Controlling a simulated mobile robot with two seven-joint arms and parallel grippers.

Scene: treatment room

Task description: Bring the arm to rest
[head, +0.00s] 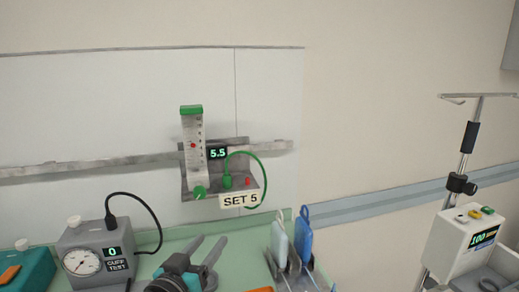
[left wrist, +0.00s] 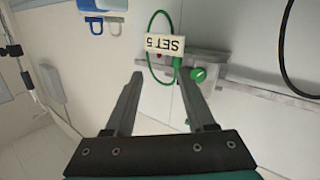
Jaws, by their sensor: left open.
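My left gripper (head: 208,242) is low in the middle of the head view, above the green counter. Its two dark fingers are spread apart with nothing between them. In the left wrist view the open fingers (left wrist: 161,76) point toward the wall unit, which appears upside down there. The flowmeter (head: 193,140) on the wall rail has a green cap, a red ball and a green knob (head: 199,192). Its display (head: 217,153) reads 5.5, and a label (head: 238,200) below says SET 5. The gripper is apart from them. My right gripper is not in view.
A grey gauge box (head: 85,255) marked CUFF TEST, reading 0, stands left of the gripper. A blue-handled tool (head: 305,235) stands in a holder to its right. A pump reading 100 (head: 465,245) hangs on a pole farther right.

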